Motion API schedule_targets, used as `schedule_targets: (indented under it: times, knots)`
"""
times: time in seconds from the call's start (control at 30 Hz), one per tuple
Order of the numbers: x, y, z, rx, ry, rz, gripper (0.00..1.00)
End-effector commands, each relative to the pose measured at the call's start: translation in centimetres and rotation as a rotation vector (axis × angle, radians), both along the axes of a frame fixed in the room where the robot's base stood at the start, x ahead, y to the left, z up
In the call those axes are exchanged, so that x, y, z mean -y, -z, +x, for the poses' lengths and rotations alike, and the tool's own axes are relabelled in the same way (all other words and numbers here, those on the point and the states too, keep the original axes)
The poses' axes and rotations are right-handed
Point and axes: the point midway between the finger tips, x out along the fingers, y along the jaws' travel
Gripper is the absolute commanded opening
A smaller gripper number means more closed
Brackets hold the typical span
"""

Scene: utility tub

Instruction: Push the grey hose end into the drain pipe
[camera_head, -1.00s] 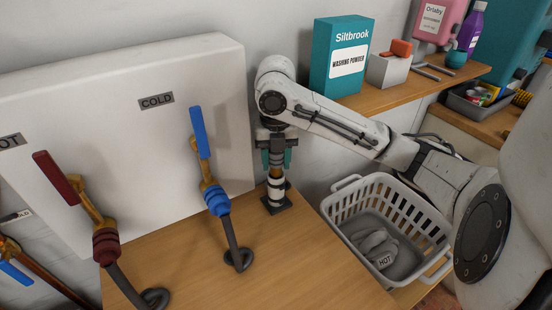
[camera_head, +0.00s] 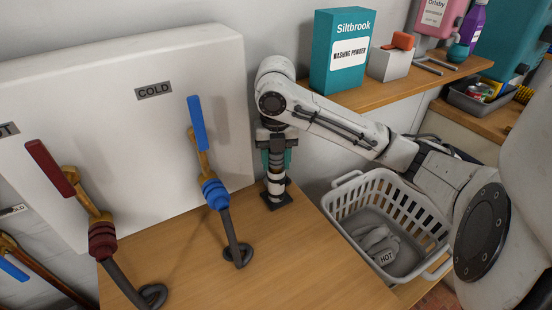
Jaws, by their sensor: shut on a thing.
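My gripper (camera_head: 276,160) points down at the right end of the wooden top, with teal fingers closed around a narrow piece. That piece appears to be the hose end, but the fingers hide most of it and its grey colour is not clear. Directly below is a short upright pipe (camera_head: 275,187) with a pale band and a dark square base, apparently the drain pipe. The gripped piece is in line above it. I cannot tell whether it is inside the pipe's mouth or just touching it.
A white panel (camera_head: 110,120) with a blue-handled tap (camera_head: 198,125) and a red-handled tap (camera_head: 50,168) stands left. A laundry basket (camera_head: 345,200) holds a grey item tagged HOT. A washing powder box (camera_head: 341,50) stands on the shelf (camera_head: 380,98) behind my arm.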

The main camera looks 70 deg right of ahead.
Motion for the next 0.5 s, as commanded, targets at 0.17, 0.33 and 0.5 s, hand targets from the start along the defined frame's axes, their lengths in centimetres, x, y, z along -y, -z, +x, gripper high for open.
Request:
schedule_targets:
  times: [0.17,0.33,0.5]
  knots:
    - [0.01,0.35,0.0,0.0,0.0,0.0,0.12]
    - [0.0,0.14,-0.01,-0.001,0.0,0.0,0.12]
    - [0.0,-0.5,-0.01,-0.001,0.0,0.0,0.12]
